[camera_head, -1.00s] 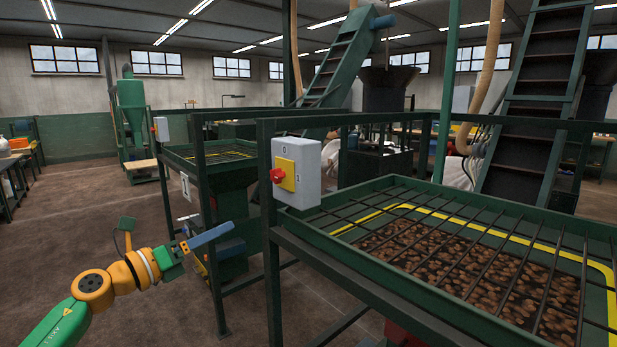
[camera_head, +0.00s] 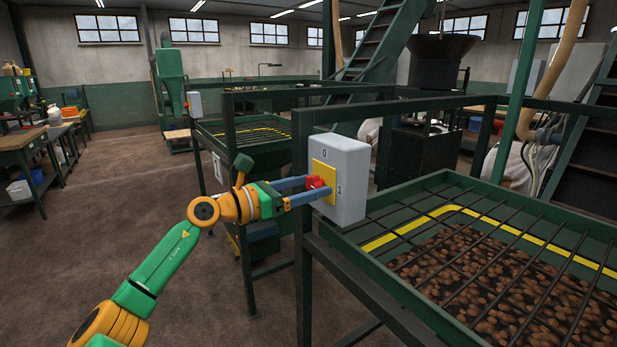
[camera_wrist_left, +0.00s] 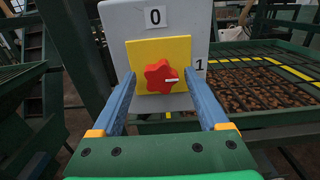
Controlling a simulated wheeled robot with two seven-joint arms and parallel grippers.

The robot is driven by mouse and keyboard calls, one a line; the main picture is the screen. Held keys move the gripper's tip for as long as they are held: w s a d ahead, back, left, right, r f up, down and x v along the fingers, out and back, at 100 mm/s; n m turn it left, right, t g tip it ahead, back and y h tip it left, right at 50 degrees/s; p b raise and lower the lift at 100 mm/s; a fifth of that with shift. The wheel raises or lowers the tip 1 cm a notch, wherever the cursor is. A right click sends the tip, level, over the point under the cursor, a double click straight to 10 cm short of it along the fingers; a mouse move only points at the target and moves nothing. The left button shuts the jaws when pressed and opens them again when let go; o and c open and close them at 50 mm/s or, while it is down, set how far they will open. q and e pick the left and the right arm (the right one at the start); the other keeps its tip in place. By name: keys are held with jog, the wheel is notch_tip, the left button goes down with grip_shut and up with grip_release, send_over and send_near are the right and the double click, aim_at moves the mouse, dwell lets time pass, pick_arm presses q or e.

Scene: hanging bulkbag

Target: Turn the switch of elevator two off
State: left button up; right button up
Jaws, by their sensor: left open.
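A grey switch box (camera_head: 350,180) with a yellow plate and a red star-shaped knob (camera_head: 314,183) is fixed to the near green frame. In the left wrist view the knob (camera_wrist_left: 160,77) has a white mark pointing right, towards the label 1; the label 0 is above the plate. My left gripper (camera_head: 318,189) is open in front of the box, its two blue fingers apart on either side of the knob. In the left wrist view, gaps show between knob and fingers. No elevator number is readable on the box. My right gripper is not in view.
The near green frame's rails (camera_head: 303,255) stand close beside my left gripper. A barred hopper of brown pieces (camera_head: 505,285) lies to the right. Another switch box (camera_head: 194,104) stands farther back. The floor (camera_head: 110,230) at left is open.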

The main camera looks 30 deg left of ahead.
pick_arm(q)
jog(key=shift+s+r, duration=0.1)
jog(key=shift+s, duration=0.05)
jog(key=shift+c, duration=0.2)
grip_shut()
